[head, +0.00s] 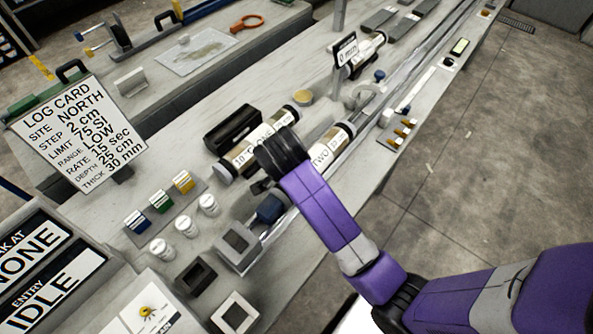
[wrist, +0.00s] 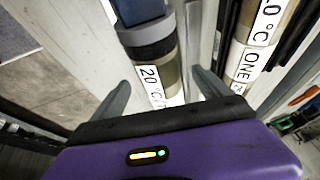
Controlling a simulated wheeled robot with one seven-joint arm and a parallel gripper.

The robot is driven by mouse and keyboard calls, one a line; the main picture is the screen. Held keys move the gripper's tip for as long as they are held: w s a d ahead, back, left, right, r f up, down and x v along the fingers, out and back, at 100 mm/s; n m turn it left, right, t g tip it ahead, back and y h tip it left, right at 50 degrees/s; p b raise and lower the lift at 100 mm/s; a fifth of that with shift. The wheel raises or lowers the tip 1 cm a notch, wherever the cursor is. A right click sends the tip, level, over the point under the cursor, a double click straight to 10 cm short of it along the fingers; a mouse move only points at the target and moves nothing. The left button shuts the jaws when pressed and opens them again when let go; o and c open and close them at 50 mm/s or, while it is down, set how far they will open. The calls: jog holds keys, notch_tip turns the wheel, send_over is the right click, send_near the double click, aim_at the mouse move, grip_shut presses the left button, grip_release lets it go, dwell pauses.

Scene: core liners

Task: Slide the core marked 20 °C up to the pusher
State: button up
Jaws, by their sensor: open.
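The core marked 20 °C (wrist: 154,79) lies in the narrow channel (wrist: 195,30) in the wrist view, between the two fingers of my gripper (wrist: 161,84). The fingers are open, with a gap visible beside the core. A blue block with a dark grey collar, apparently the pusher (wrist: 139,12), is at the core's far end; I cannot tell if they touch. In the head view my arm hides part of the core, and its TWO label (head: 324,154) shows to the right. The blue pusher (head: 270,208) shows below my gripper (head: 264,186).
The core marked 10 °C ONE (head: 258,141) lies parallel and close by, before a black case (head: 233,128). White jars (head: 186,226), colored blocks (head: 160,200) and square frames (head: 236,246) stand to the left. Small brass pieces (head: 402,132) lie near the bench's right edge.

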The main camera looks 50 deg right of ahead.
jog(key=shift+x, duration=1.55)
grip_shut()
